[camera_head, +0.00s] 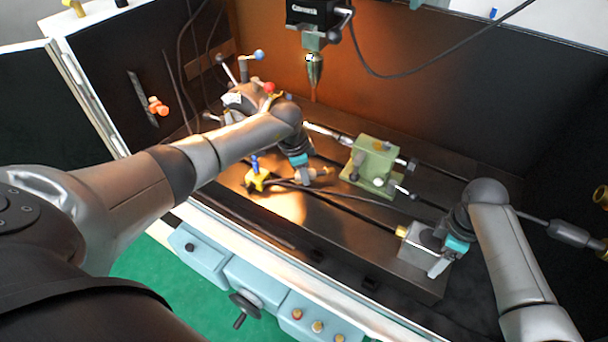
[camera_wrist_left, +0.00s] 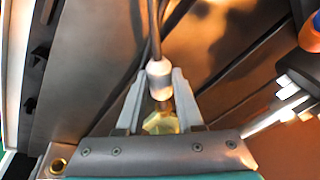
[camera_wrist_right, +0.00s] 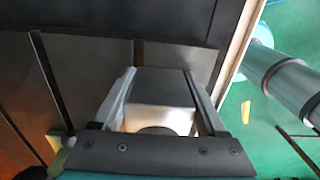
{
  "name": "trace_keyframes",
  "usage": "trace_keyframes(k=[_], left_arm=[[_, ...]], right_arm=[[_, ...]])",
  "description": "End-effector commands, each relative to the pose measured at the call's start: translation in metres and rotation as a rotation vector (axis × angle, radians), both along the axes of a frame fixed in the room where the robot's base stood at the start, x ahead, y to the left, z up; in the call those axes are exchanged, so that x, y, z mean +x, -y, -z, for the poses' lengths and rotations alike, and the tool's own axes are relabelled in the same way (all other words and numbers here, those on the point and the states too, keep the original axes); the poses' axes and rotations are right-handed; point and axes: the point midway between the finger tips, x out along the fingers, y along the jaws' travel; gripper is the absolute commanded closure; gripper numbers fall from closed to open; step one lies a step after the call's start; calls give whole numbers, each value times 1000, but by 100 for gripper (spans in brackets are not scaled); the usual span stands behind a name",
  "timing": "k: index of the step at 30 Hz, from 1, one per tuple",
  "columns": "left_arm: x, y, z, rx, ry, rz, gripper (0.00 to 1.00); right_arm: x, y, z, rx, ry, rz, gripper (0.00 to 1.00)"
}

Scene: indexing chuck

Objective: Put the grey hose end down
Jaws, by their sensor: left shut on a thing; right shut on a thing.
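My left gripper (camera_head: 310,178) is low over the machine table and shut on the grey hose end. In the left wrist view the grey hose end (camera_wrist_left: 159,72) sits between the two fingers, with a dark hose running up from it. A brass-coloured part (camera_wrist_left: 160,122) shows below it, nearer the palm. In the right wrist view the block (camera_wrist_right: 160,88) lies between the fingers.
A green fixture (camera_head: 373,165) stands between the two grippers. A yellow piece with a blue handle (camera_head: 256,178) sits left of my left gripper. The spindle tool (camera_head: 314,72) hangs above the table. Dark hoses cross the table, and its front left is fairly clear.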

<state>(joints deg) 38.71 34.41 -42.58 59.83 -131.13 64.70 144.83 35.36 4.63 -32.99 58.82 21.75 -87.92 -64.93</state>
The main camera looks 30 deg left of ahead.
Motion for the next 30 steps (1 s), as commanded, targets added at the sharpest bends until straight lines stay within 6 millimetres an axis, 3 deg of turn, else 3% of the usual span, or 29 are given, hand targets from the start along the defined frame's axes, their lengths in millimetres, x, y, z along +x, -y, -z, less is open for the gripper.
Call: trace_keyframes(k=[5,17,18,21,30], left_arm=[[0,0,14,0,1,0,100],[0,0,18,0,1,0,100],[0,0,19,0,1,0,62],[0,0,19,0,1,0,52],[0,0,17,0,1,1,52]], right_arm=[[-2,3,3,-8,-5,1,92],[-2,3,3,-7,-5,1,92],[-2,3,3,-7,-5,1,92],[-2,3,3,-7,-5,1,92],[-2,2,3,-6,-5,1,92]])
